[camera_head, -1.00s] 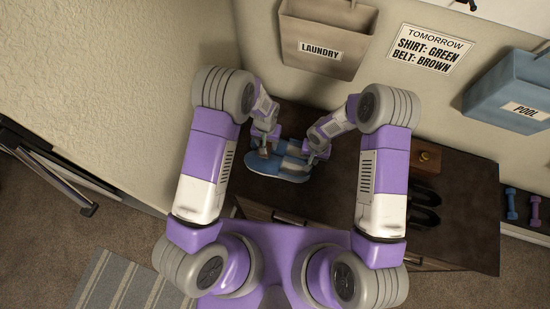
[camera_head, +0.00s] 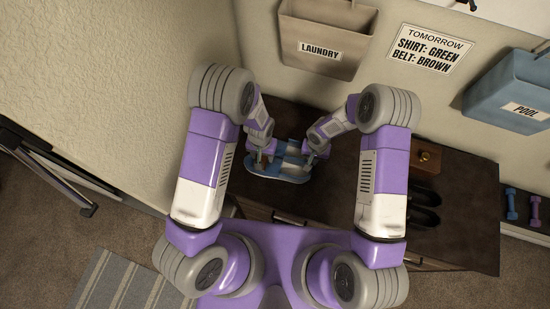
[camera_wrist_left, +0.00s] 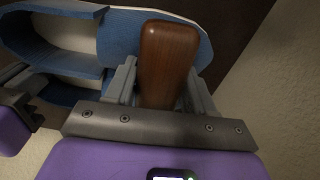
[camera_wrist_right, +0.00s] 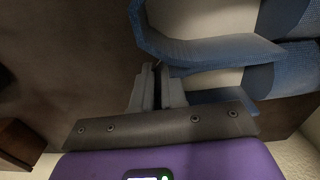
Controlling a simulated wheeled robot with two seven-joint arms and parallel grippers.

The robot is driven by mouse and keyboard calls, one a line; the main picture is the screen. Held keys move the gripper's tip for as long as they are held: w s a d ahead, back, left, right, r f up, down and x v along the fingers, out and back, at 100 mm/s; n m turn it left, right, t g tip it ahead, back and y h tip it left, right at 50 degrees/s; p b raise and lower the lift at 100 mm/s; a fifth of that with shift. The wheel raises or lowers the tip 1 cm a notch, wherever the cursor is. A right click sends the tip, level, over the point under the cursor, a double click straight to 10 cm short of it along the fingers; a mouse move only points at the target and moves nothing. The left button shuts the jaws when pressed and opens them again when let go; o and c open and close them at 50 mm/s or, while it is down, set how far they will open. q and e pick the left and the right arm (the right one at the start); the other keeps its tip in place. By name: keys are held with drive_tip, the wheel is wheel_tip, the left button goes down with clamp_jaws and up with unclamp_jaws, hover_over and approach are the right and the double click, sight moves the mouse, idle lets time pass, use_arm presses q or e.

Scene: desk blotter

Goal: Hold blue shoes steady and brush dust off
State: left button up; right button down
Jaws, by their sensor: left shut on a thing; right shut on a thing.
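The blue shoes (camera_head: 290,172), with pale grey-white parts, lie on the dark cabinet top between my grippers. They fill the upper left of the left wrist view (camera_wrist_left: 120,28) and the upper right of the right wrist view (camera_wrist_right: 205,52). My left gripper (camera_head: 258,156) is shut on the brown wooden brush (camera_wrist_left: 168,62), over one end of a shoe. The brush's bristles are hidden. My right gripper (camera_head: 311,156) is at the other end, its fingers (camera_wrist_right: 157,88) closed on a blue shoe edge. The exact grip is dim.
The dark cabinet top (camera_head: 350,203) has bare room in front. Black shoes (camera_head: 424,207) and a small wooden box (camera_head: 428,157) stand to the right. A laundry bin (camera_head: 322,40) and a blue pool bin (camera_head: 512,90) hang on the wall behind.

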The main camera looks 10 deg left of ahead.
use_arm(q)
drive_tip(key=shift+s+a+f, duration=0.1)
drive_tip(key=shift+s+f, duration=0.05)
drive_tip(key=shift+s, duration=0.35)
drive_tip(key=shift+s+a+f, duration=0.1)
drive_tip(key=shift+s, duration=0.35)
use_arm(e)
drive_tip(key=shift+s+d+f, duration=0.2)
drive_tip(key=shift+d+f, duration=0.05)
drive_tip(key=shift+d, duration=0.1)
use_arm(q)
drive_tip(key=shift+w+d+r, duration=0.1)
drive_tip(key=shift+w+d, duration=0.05)
drive_tip(key=shift+w, duration=0.5)
drive_tip(key=shift+w+d+r, duration=0.15)
drive_tip(key=shift+w, duration=0.5)
drive_tip(key=shift+w+d+r, duration=0.1)
drive_tip(key=shift+w+d, duration=0.05)
drive_tip(key=shift+w, duration=0.5)
use_arm(e)
drive_tip(key=shift+a, duration=0.1)
